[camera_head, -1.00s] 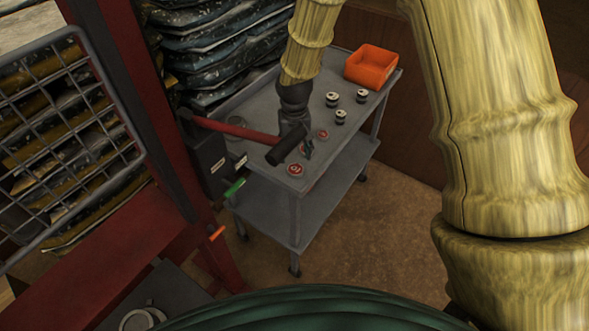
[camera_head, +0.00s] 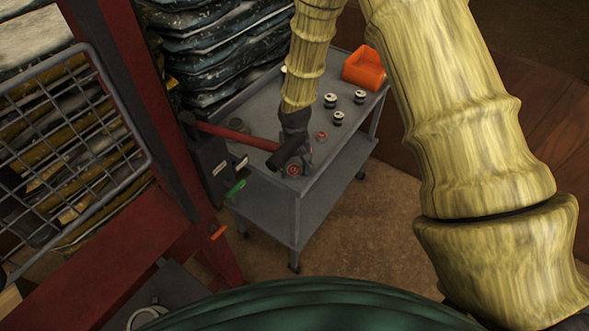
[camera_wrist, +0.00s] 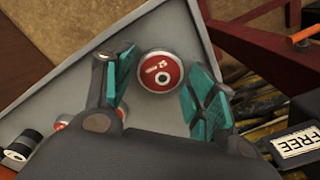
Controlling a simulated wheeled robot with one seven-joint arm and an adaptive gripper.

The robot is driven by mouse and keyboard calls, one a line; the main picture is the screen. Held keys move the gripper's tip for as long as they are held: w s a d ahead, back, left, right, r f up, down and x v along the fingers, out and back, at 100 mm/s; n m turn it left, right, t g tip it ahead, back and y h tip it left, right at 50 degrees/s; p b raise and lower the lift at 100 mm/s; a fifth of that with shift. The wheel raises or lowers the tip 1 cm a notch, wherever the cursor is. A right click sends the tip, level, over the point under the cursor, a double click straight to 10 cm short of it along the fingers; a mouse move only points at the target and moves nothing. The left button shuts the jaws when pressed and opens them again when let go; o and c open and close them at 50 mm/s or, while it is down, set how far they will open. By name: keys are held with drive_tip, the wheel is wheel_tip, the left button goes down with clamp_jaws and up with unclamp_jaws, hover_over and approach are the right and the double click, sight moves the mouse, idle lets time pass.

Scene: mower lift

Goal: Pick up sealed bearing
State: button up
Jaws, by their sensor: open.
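A similar red-faced disc (camera_head: 293,170) shows at the cart's near corner in the head view, beside my gripper (camera_head: 303,163). Another red-faced disc (camera_head: 321,135) lies farther back.
The grey cart (camera_head: 262,97) also bears several black-and-white cylinders (camera_head: 338,117) and an orange bin (camera_head: 364,68). A red bar (camera_head: 238,135) crosses its left side. A red frame post (camera_head: 150,120) and wire mesh (camera_head: 75,150) stand left. Stacked bags (camera_head: 215,45) are behind.

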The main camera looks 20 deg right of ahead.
drive_tip(key=shift+f, duration=0.3)
drive_tip(key=c, duration=0.9)
drive_tip(key=shift+r, duration=0.15)
